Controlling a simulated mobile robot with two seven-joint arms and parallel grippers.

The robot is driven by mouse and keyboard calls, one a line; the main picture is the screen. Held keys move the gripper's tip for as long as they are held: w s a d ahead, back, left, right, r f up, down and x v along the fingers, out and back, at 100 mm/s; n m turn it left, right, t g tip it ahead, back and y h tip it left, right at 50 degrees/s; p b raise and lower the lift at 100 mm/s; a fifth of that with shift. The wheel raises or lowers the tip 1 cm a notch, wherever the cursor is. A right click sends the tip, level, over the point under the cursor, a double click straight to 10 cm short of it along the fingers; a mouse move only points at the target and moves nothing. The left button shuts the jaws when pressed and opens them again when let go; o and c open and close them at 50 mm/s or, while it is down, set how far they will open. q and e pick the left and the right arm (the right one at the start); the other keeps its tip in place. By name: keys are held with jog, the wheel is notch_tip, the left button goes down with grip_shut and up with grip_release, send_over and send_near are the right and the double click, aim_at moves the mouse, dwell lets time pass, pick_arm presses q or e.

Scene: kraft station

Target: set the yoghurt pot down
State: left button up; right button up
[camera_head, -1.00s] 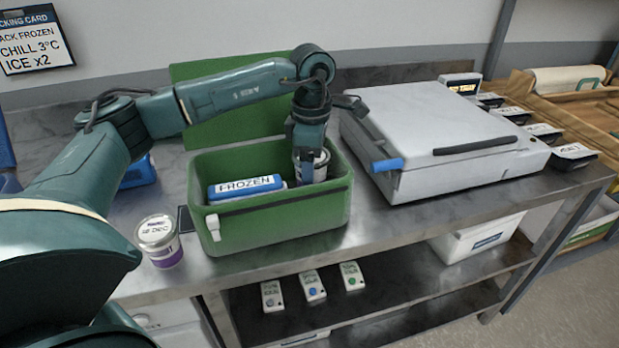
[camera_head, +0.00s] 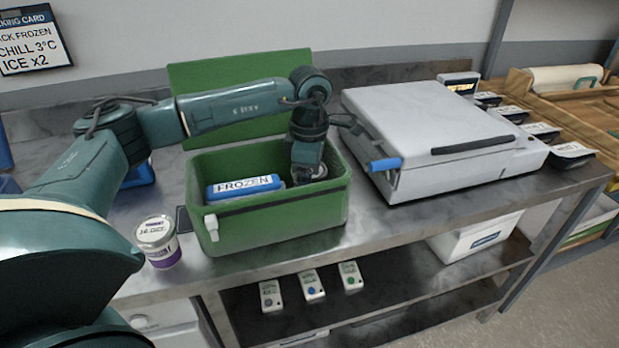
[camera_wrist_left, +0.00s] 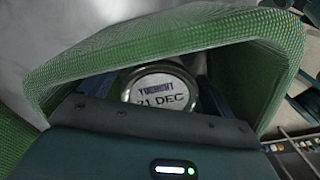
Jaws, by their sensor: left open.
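The yoghurt pot (camera_wrist_left: 160,90) shows in the left wrist view as a round lid reading "YOGHURT 21 DEC", seen from above and inside the green box. It lies between the fingers of my left gripper (camera_head: 304,176), which is open around it. In the head view the gripper reaches down into the right part of the green box (camera_head: 275,227), and the pot is hidden there by the gripper and the front wall. Whether the pot touches the box floor cannot be seen. My right gripper is not in view.
A blue "FROZEN" pack (camera_head: 243,187) lies in the box's left part. Another pot (camera_head: 158,242) with a white lid and purple band stands on the steel bench left of the box. A grey lidded machine (camera_head: 440,130) with a blue handle stands to the right.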

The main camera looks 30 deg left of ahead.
pick_arm(q)
notch_tip(320, 180, up, 12)
jog(key=shift+r+b, duration=0.2)
jog(key=shift+b, duration=0.15)
jog(key=shift+f, duration=0.1)
dwell(0.6)
